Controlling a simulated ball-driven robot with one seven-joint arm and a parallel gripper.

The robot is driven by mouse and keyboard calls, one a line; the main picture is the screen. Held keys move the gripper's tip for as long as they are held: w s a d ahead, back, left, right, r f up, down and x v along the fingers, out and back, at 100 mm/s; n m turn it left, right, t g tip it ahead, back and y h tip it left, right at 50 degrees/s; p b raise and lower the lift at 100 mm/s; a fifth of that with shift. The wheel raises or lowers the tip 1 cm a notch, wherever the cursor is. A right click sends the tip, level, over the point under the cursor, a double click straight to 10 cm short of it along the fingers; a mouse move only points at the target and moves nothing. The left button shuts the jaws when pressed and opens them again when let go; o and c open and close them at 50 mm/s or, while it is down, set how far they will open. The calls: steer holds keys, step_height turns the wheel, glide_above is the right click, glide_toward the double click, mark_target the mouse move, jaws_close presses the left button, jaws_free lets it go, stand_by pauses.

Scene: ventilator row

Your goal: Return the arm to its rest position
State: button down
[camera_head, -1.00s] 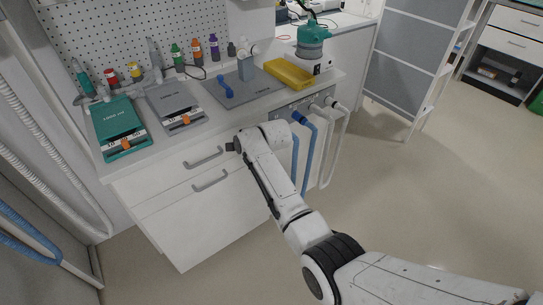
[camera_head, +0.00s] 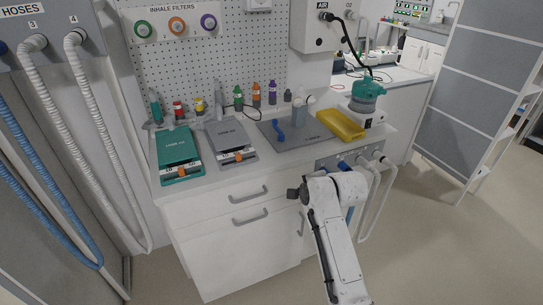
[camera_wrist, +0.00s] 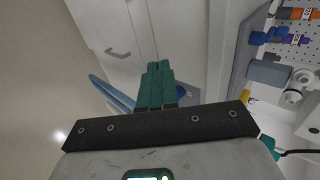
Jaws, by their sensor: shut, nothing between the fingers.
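My gripper (camera_wrist: 155,84) shows in the wrist view as two green fingers pressed together with nothing between them. It is in the air in front of the white cabinet. In the head view my white arm (camera_head: 335,230) rises from the bottom edge to a bend in front of the cabinet's right side, below the counter edge. The gripper itself cannot be made out there.
The counter (camera_head: 210,190) carries a teal device (camera_head: 179,152), a grey device (camera_head: 231,141), a grey mat with a blue item, and a yellow tray (camera_head: 341,125). Hoses (camera_head: 371,205) hang close right of my arm. Open floor lies further right.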

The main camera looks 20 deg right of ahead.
steer(key=s+a+f+n+g, duration=0.2)
steer(key=s+n, duration=0.4)
steer(key=s, duration=0.8)
steer(key=s+a+f+n+g+p, duration=0.1)
steer(key=s+a+f+n+g, duration=0.1)
steer(key=s, duration=1.2)
steer(key=s+a+f+n+g, duration=0.2)
steer(key=s+f+n+g, duration=0.2)
steer(key=s+n, duration=0.5)
steer(key=s+f, duration=0.1)
steer(key=s, duration=0.4)
steer(key=shift+f+n, duration=0.15)
steer(key=shift+n, duration=0.15)
